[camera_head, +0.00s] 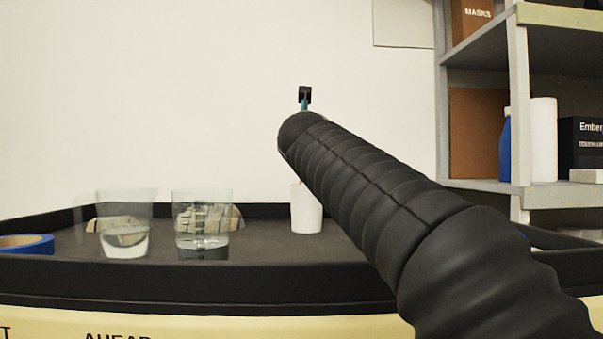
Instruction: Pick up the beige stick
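My arm, in a black ribbed sleeve, reaches from the lower right up to the middle of the view. A small black piece with a teal part below it, seemingly of my gripper (305,95), shows above the arm's far end. The rest of the gripper is hidden, so I cannot tell whether it is open or holds anything. A white cup (307,214) stands on the black tray table behind and below the arm's end. A tiny brownish sliver shows at its rim, partly covered by the arm. I cannot make out a beige stick for certain.
Two clear beakers, the left (123,225) and the right (203,222), stand left of the cup, with beige objects seen through them. Blue tape (27,243) lies at far left. The tray table (270,268) has a raised rim. Shelves (520,100) stand at right.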

